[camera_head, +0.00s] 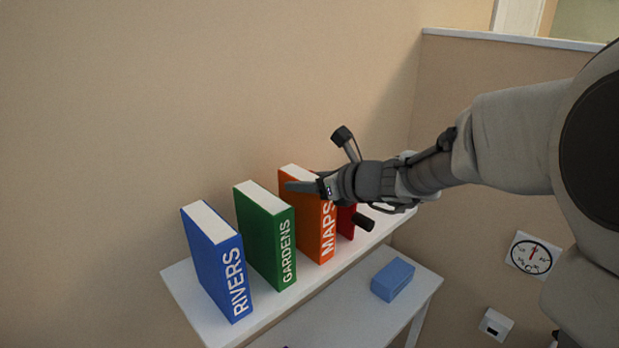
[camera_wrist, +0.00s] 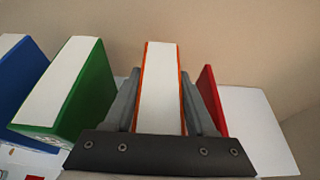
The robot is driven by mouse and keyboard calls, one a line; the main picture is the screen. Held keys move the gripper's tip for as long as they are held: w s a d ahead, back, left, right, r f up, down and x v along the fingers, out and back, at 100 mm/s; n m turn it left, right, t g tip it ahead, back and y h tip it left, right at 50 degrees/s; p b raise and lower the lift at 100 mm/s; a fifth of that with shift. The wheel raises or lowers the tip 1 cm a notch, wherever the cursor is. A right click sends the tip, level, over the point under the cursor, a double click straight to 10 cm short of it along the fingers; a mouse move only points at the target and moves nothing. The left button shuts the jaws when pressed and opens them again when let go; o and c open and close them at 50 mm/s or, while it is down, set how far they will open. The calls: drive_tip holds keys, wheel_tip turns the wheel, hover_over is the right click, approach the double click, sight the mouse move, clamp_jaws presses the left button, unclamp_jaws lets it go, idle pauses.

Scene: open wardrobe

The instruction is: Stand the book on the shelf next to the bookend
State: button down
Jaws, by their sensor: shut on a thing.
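The orange book (camera_head: 308,220), lettered MAPS, stands upright on the white shelf (camera_head: 176,284). In the wrist view the orange book (camera_wrist: 160,88) is between the two fingers of my gripper (camera_wrist: 160,110), which is shut on it. The head view shows my gripper (camera_head: 305,187) at the top of this book, reaching in from the right. The red bookend (camera_head: 346,222) stands just right of the orange book and is partly hidden by my gripper. In the wrist view the red bookend (camera_wrist: 211,98) is close beside the right finger. I cannot tell whether the book's base touches the shelf.
A green book (camera_head: 266,236) lettered GARDENS and a blue book (camera_head: 218,262) lettered RIVERS stand to the left, with gaps between. A blue box (camera_head: 392,279) lies on a lower white surface. The wall is close behind. Free shelf (camera_wrist: 250,125) shows right of the bookend.

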drive_tip(key=shift+c, duration=1.1)
unclamp_jaws()
drive_tip(key=shift+r, duration=0.1)
drive_tip(key=v, duration=1.1)
drive_tip(key=s+f+n+g+h, duration=0.3)
drive_tip(key=s+f+n+g, duration=0.1)
drive_tip(key=s+n, duration=0.95)
drive_tip(key=s+d+f+n+h, duration=0.2)
drive_tip(key=s+d+n+h, duration=0.4)
drive_tip(key=n, duration=0.7)
drive_tip(key=s+d, duration=0.2)
drive_tip(key=d, duration=0.2)
drive_tip(key=shift+s+f+h, duration=0.25)
drive_tip(key=shift+f+h, duration=0.05)
drive_tip(key=shift+f, duration=0.1)
